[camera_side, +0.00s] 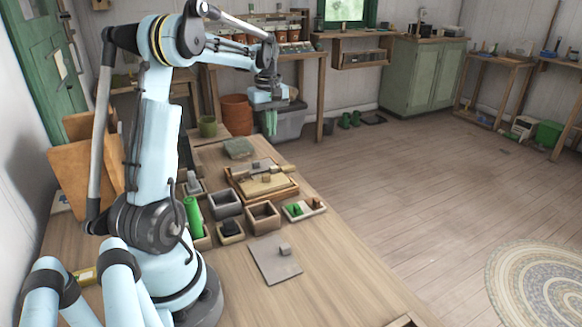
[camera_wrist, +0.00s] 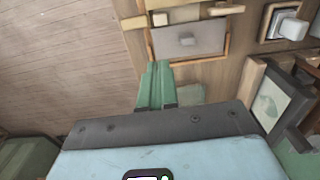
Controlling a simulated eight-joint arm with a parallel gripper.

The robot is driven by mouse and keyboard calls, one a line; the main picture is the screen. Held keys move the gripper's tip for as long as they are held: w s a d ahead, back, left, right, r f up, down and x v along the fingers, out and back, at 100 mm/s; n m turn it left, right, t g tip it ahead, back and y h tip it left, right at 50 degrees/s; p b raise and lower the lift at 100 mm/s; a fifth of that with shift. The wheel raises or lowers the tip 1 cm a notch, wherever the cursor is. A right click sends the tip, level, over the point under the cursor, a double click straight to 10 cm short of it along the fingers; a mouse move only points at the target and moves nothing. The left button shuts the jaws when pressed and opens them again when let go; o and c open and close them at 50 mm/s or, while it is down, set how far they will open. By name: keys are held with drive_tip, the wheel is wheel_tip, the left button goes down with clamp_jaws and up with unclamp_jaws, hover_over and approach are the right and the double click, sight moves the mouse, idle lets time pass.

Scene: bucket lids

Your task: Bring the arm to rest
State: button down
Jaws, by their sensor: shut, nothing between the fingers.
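My gripper (camera_side: 271,122) hangs raised above the far end of the workbench, its green fingers pointing down. In the wrist view the fingers (camera_wrist: 156,85) are together, with nothing between them. A green flat piece (camera_side: 238,148) lies on the bench below and to the left of the fingers. A wooden tray (camera_side: 284,196) holds flat lids; in the wrist view a grey lid with a small knob (camera_wrist: 207,38) lies in it. A loose grey lid with a knob (camera_side: 275,265) lies on the near bench. A grey bin (camera_side: 226,211) and a brown bin (camera_side: 263,224) stand open.
A green cylinder (camera_side: 193,216) stands near my arm's base. A small tray (camera_side: 305,214) with green and brown pieces sits near the bench's right edge. The near right bench top (camera_side: 335,275) is clear.

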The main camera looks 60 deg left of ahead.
drive_tip(key=shift+d, duration=0.1)
drive_tip(key=w+d+r+m+t+y, duration=0.1)
drive_tip(key=d+r+m+t, duration=0.1)
drive_tip(key=d+m, duration=0.5)
drive_tip(key=w+d+r+m+t, duration=0.1)
drive_tip(key=d+r+m, duration=0.1)
drive_tip(key=d, duration=0.9)
drive_tip(key=s+d+f+m+t, duration=0.1)
drive_tip(key=s+d+m, duration=0.1)
drive_tip(key=d+m, duration=0.1)
drive_tip(key=s+d+f+m+t, duration=0.1)
drive_tip(key=d+m, duration=0.2)
drive_tip(key=d, duration=0.3)
drive_tip(key=s+d+f+m+t+h, duration=0.1)
drive_tip(key=s+d+m+t, duration=0.1)
drive_tip(key=d, duration=0.3)
drive_tip(key=shift+s+m, duration=0.3)
drive_tip(key=shift+m, duration=0.3)
